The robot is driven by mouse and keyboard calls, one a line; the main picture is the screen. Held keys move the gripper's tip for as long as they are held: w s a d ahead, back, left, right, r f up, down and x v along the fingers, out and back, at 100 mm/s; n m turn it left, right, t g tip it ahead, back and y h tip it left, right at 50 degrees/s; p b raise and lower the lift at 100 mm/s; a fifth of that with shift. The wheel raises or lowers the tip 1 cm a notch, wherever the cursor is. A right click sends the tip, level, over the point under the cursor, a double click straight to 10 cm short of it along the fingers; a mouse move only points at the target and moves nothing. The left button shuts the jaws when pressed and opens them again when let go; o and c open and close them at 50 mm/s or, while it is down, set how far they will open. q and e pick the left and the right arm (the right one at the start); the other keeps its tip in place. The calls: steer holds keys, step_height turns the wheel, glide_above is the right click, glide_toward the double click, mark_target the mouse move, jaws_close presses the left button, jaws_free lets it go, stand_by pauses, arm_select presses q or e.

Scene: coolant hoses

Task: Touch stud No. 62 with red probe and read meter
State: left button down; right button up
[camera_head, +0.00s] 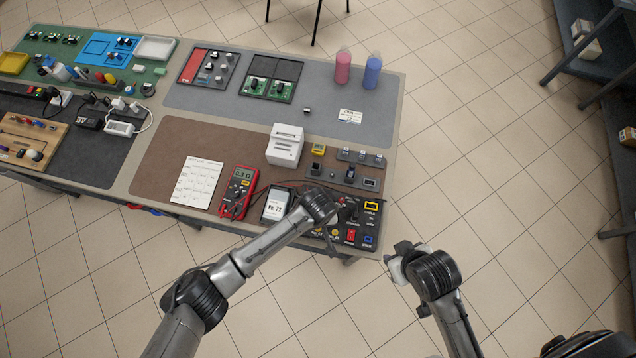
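The red multimeter (239,188) lies near the front edge of the brown mat; its display is too small to read. Dark and red leads lie around it, but I cannot pick out the red probe. A dark panel (368,226) with coloured sockets and labels sits at the table's front right corner. Stud No. 62 cannot be made out. My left gripper (347,212) is over this panel, its fingers mostly hidden by its wrist and the clutter. My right gripper (399,262) is off the table's front right corner, above the floor; its finger gap is unclear.
A small display (276,204) beside the meter seems to read No. 73. A white printed sheet (197,182) lies left of the meter. A white box (285,146) stands behind it. Pink (343,67) and blue (372,73) bottles stand at the back. The grey mat's middle is mostly clear.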

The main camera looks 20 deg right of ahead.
arm_select(q)
steer(key=shift+f, duration=0.1)
stand_by(0.3)
steer(key=shift+f, duration=0.15)
stand_by(0.4)
stand_by(0.5)
stand_by(0.5)
steer(key=shift+f+p, duration=0.15)
steer(key=shift+p, duration=0.15)
stand_by(0.8)
steer(key=shift+a, duration=0.1)
stand_by(0.6)
stand_by(0.3)
